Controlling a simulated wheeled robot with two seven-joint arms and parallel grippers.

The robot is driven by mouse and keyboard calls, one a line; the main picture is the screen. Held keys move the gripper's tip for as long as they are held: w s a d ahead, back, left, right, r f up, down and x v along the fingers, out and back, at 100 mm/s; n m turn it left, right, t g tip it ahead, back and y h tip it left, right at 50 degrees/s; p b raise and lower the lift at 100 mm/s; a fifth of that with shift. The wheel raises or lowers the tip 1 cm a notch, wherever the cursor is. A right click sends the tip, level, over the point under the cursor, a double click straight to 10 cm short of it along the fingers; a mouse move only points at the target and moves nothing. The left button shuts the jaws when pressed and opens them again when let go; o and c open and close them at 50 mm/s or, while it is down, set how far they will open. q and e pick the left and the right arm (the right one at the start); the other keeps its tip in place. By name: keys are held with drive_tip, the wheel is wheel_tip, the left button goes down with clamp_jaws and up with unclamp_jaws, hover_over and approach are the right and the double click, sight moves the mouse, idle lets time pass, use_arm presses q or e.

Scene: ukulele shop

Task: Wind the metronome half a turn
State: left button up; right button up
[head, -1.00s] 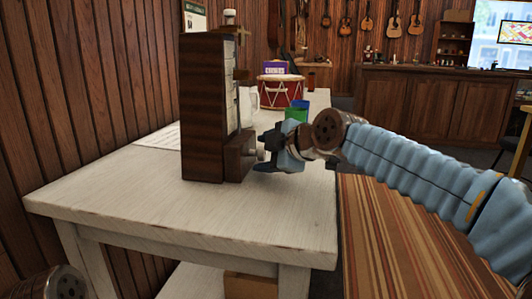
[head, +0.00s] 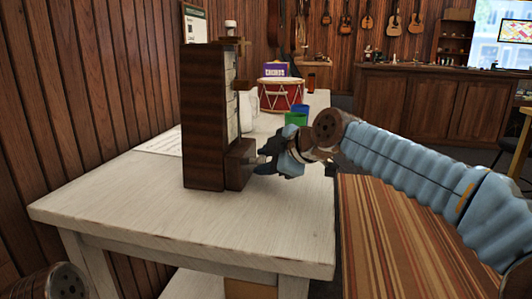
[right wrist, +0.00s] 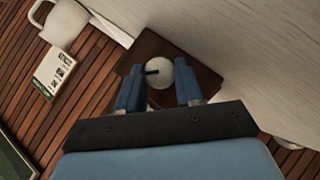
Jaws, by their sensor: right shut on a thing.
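The metronome (head: 203,120) is a tall dark brown wooden case standing upright on the white table, with a lighter scale face and a small block (head: 238,168) low on its right side. Its winding knob (right wrist: 160,71), round and pale with a dark mark, shows in the right wrist view. My right gripper (head: 260,161) is at that block; in the right wrist view its blue fingers (right wrist: 158,88) stand on both sides of the knob, shut on it. In the head view the fingers hide the knob. My left gripper is out of view.
The white table (head: 190,222) is clear in front of the metronome. Behind stand a red drum (head: 281,96), a purple box (head: 276,71), and blue and green cups (head: 296,118). A white mug (right wrist: 66,24) and a printed card (right wrist: 54,70) show in the right wrist view. A wooden wall runs along the left.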

drive_tip(key=g+p, duration=0.1)
drive_tip(key=p, duration=0.1)
drive_tip(key=m+g+p, duration=0.1)
drive_tip(key=p, duration=0.1)
drive_tip(key=g+p, duration=0.1)
drive_tip(key=p, duration=0.1)
drive_tip(key=shift+w+d+r+m, duration=0.1)
drive_tip(key=shift+w+r+m, duration=0.15)
drive_tip(key=shift+r+m, duration=0.15)
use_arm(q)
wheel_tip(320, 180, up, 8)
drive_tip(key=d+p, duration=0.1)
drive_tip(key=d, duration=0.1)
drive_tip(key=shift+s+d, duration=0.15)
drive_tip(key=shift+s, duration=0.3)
use_arm(e)
drive_tip(key=shift+f+m+g+y, duration=0.25)
drive_tip(key=shift+m+g+y, duration=0.05)
drive_tip(key=shift+g, duration=0.2)
drive_tip(key=o, duration=1)
drive_tip(key=v, duration=1.3)
drive_tip(key=shift+s+d+r, duration=0.1)
drive_tip(key=shift+d+r, duration=0.2)
drive_tip(key=shift+o, duration=0.2)
